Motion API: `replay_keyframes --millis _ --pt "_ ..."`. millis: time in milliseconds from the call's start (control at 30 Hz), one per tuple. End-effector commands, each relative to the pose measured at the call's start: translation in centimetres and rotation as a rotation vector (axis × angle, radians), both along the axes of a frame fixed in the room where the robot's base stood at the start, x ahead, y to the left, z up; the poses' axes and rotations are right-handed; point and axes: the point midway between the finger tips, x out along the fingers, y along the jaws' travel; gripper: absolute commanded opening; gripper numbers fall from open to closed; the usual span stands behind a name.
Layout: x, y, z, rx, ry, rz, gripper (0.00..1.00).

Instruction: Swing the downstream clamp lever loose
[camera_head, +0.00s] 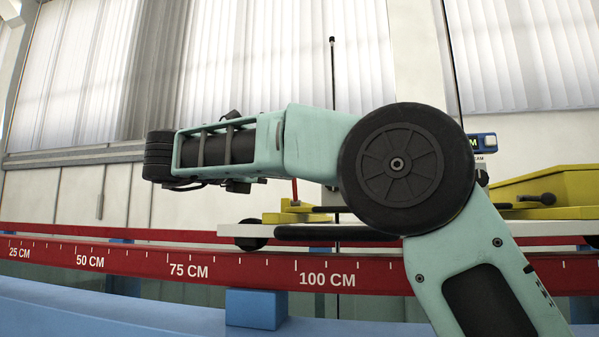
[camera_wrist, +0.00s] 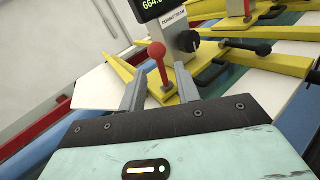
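The downstream clamp lever (camera_wrist: 158,58) shows in the wrist view as a red stalk with a round red knob, rising from a yellow base. It stands beside a grey post labelled DOWNSTREAM (camera_wrist: 173,22). My gripper (camera_wrist: 159,73) is open, its two grey fingers apart, one on each side of the lever in the picture. Neither finger visibly touches it, and I cannot tell how deep the lever sits between them. In the head view a thin red stalk (camera_head: 295,190) rises above a yellow piece behind my arm. My fingers cannot be made out there.
A black knob (camera_wrist: 188,41) is on the post, below a green-digit display (camera_wrist: 160,4). Yellow bars with black handles (camera_wrist: 249,46) lie to the right, with another red stalk (camera_wrist: 247,8) beyond. A red rail (camera_head: 200,268) with centimetre marks runs along the flume.

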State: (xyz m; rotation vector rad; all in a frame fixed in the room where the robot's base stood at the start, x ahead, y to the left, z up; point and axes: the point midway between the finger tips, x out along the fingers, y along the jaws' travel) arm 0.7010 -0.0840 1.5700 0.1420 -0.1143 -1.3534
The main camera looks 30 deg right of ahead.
Motion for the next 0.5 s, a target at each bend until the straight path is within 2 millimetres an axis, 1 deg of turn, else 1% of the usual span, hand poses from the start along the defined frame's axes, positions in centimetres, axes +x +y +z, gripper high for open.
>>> replay_keyframes --millis 33,100,233,400,500 --pt "0.1 -1.2 0.4 0.000 0.000 -0.003 0.32" --pt "0.5 -2.5 0.4 -0.002 0.001 -0.003 0.32" --pt "0.9 -4.7 0.3 0.000 0.000 -0.003 0.32" --pt "1.4 -6.5 0.2 -0.001 0.000 -0.001 0.32" --pt "1.5 -7.0 0.1 0.000 0.000 0.000 0.32"
